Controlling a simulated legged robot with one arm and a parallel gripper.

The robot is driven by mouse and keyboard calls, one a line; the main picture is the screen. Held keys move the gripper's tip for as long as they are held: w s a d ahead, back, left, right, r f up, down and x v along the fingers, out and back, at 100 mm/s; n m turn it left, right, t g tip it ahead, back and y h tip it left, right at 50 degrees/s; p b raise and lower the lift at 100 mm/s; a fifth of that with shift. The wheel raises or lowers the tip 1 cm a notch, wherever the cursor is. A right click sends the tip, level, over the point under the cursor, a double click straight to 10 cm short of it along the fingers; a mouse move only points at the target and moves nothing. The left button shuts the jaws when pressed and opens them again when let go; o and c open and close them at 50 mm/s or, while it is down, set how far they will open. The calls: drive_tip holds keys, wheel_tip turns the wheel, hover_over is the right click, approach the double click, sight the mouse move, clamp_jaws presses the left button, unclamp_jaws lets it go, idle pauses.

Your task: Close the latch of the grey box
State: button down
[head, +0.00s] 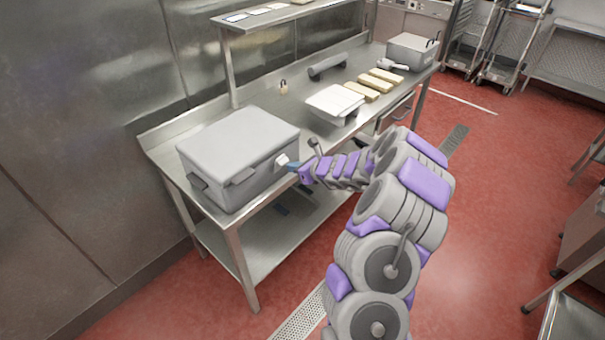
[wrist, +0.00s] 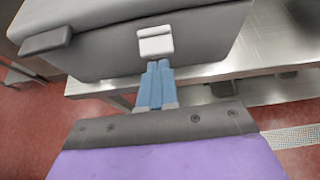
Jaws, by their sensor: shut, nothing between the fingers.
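The grey box (head: 240,142) stands with its lid down on the left end of the steel table. Its front wall fills the top of the wrist view (wrist: 110,52). A white latch (head: 282,160) sits on the box's side facing my arm. In the wrist view the latch (wrist: 156,43) hangs from under the lid's edge against the wall. My gripper (head: 291,166) is shut and empty. In the wrist view its blue fingertips (wrist: 158,66) are just below the latch's lower edge; I cannot tell whether they touch it.
A dark grey handle (wrist: 46,41) sticks out from the box at left. On the steel table (head: 232,216) are a scale (head: 334,102), several yellow blocks (head: 370,86), a padlock (head: 284,88) and another grey box (head: 412,50).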

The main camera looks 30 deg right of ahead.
sight(282, 159)
drive_tip(key=shift+w+r, duration=0.1)
drive_tip(key=shift+w, duration=0.15)
drive_tip(key=r+g+p, duration=0.1)
drive_tip(key=p, duration=0.3)
drive_tip(key=w+r+g+p, duration=0.1)
drive_tip(key=p, duration=0.4)
drive_tip(key=shift+w+a+h+p, duration=0.2)
drive_tip(key=shift+a+h+p, duration=0.1)
drive_tip(key=shift+h, duration=0.1)
drive_tip(key=shift+w+a+r+p, duration=0.2)
drive_tip(key=shift+w+p, duration=0.35)
drive_tip(key=shift+p, duration=0.5)
